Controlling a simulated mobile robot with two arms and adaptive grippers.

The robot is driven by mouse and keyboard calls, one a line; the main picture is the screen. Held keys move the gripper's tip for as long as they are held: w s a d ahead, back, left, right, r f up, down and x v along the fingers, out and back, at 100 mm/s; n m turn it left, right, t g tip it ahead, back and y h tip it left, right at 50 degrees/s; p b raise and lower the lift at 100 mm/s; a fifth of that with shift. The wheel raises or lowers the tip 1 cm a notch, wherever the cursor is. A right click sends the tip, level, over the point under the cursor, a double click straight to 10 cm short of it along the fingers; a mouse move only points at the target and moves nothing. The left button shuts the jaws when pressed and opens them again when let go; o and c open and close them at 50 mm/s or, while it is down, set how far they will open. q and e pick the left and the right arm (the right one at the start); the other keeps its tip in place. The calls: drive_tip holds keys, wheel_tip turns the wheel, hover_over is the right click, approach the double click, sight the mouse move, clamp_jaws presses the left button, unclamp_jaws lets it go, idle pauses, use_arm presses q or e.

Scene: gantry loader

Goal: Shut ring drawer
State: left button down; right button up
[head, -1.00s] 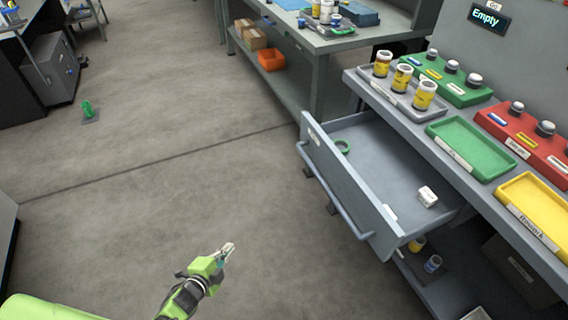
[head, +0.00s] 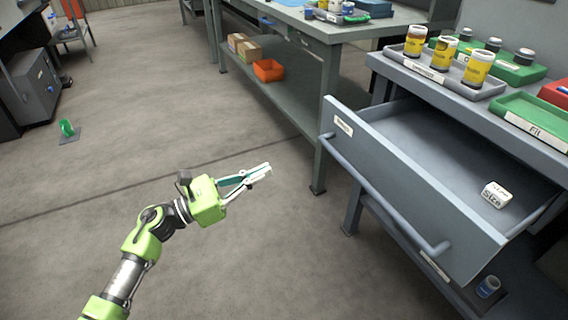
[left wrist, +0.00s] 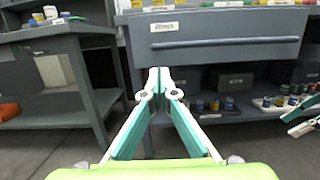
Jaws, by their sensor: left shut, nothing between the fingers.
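The grey ring drawer (head: 410,185) stands pulled out from the bench at the right of the head view. Its front has a small white label and a long bar handle (head: 385,195). The drawer front also shows in the left wrist view (left wrist: 225,50), ahead of the fingers. A small white box (head: 496,194) lies inside; no ring is visible in it now. My left gripper (head: 268,168) is shut and empty, left of the drawer front and apart from it. Its fingertips (left wrist: 160,75) meet in the wrist view. Part of my right gripper (left wrist: 303,122) shows at the right edge there.
Yellow-labelled bottles (head: 440,52) stand in a grey tray on the bench top, near green trays (head: 535,115). Another bench (head: 300,95) with an orange bin (head: 268,70) on its shelf stands behind.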

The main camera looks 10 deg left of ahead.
use_arm(q)
drive_tip(key=x, duration=1.3)
use_arm(e)
drive_tip(key=shift+s+d+f, duration=0.15)
drive_tip(key=shift+s+d, duration=0.05)
drive_tip(key=shift+s, duration=0.2)
use_arm(q)
drive_tip(key=shift+w+d, duration=0.1)
